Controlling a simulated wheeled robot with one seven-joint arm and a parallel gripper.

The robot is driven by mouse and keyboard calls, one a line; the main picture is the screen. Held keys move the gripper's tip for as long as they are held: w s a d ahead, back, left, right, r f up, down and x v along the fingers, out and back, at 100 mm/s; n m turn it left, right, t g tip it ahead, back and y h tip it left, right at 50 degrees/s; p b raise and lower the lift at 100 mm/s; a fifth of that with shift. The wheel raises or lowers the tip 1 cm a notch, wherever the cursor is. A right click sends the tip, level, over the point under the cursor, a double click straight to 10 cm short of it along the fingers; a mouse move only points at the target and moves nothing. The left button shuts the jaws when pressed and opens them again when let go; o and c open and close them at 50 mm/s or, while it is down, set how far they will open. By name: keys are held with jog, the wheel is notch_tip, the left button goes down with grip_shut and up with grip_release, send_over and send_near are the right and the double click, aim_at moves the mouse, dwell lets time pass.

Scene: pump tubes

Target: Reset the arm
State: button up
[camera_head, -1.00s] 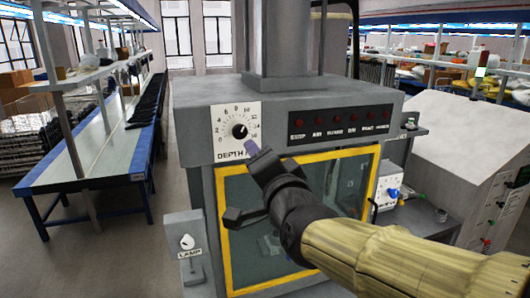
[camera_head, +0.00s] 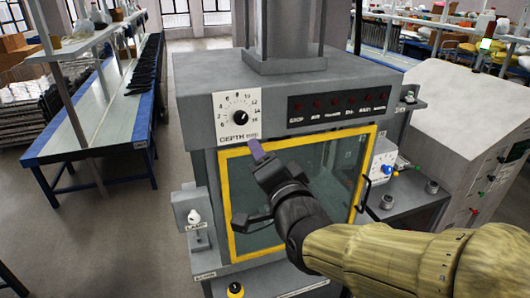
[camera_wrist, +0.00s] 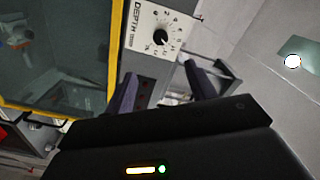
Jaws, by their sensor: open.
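My gripper (camera_head: 256,149) is in front of the grey machine (camera_head: 200,95), just below its depth dial (camera_head: 240,117). In the wrist view, the two purple-grey fingers of my gripper (camera_wrist: 163,88) stand apart with nothing between them. The depth dial, a black knob on a white numbered plate (camera_wrist: 150,30), lies beyond the fingers there. I see no contact between the fingers and the knob. My arm hides part of the machine's window and its yellow frame (camera_head: 226,200).
A lamp switch (camera_head: 194,217) sits at the machine's left. A row of red lights (camera_head: 341,106) runs right of the dial. A white box with a blue knob (camera_head: 384,165) and a grey cabinet (camera_head: 465,130) stand at right. A long bench (camera_head: 100,135) is at left, with open floor between.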

jog(key=d+f+n+g+h+b, duration=0.2)
jog(key=d+f+g, duration=0.15)
jog(key=f, duration=0.65)
jog(key=d+f+n+g+h+b, duration=0.1)
jog(key=d+f+n+g, duration=0.25)
jog(key=f, duration=0.55)
jog(key=s+d+f+n+g+h+b, duration=0.2)
jog(key=s+d+f+g, duration=0.4)
jog(key=s+f, duration=0.3)
notch_tip(320, 180, down, 3)
jog(key=shift+s+f+n+g, duration=0.2)
jog(key=shift+n+g, duration=0.45)
jog(key=shift+g, duration=0.25)
